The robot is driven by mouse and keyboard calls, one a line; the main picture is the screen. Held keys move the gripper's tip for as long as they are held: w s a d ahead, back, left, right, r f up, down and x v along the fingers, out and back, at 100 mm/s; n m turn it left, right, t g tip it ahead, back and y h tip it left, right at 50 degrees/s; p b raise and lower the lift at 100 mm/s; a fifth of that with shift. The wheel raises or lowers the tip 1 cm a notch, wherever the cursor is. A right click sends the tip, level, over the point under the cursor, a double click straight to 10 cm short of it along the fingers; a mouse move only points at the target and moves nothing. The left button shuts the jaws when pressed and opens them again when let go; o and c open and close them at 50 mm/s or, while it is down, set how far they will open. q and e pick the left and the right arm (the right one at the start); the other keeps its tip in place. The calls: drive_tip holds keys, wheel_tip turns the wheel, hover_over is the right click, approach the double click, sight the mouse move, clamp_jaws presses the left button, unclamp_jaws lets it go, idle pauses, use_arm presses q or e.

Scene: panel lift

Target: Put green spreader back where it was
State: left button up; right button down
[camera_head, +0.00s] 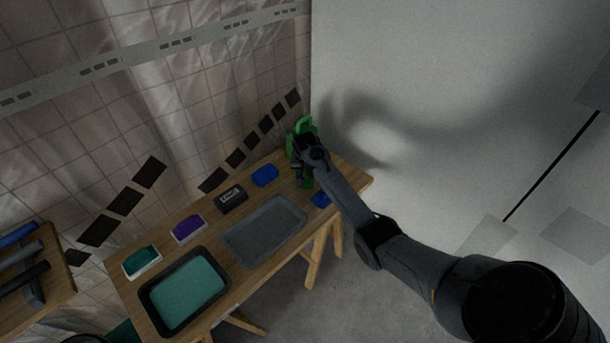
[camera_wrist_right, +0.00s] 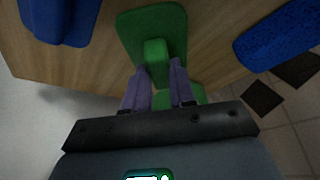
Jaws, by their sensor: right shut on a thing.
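The green spreader (camera_head: 303,124) is at the far right end of the wooden table, by the corner where the walls meet. My right gripper (camera_head: 307,158) is shut on it and covers its middle; green shows above and below the gripper. In the right wrist view, the two purple-grey fingers (camera_wrist_right: 158,88) close on the handle of the green spreader (camera_wrist_right: 150,24), with its wide flat part beyond them over the wood. I cannot tell whether it touches the tabletop. My left gripper is not in view.
The wooden table (camera_head: 245,274) holds a blue block (camera_head: 264,175), another blue piece (camera_head: 321,200), a dark block (camera_head: 231,199), a purple sponge (camera_head: 188,229), a teal sponge (camera_head: 141,261), an empty grey tray (camera_head: 266,230) and a black tray (camera_head: 149,313) of teal liquid.

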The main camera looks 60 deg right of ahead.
wheel_tip(320, 180, down, 2)
idle(0.4)
drive_tip(key=c, duration=0.9)
unclamp_jaws()
drive_tip(key=shift+f, duration=0.1)
drive_tip(key=shift+c, duration=0.2)
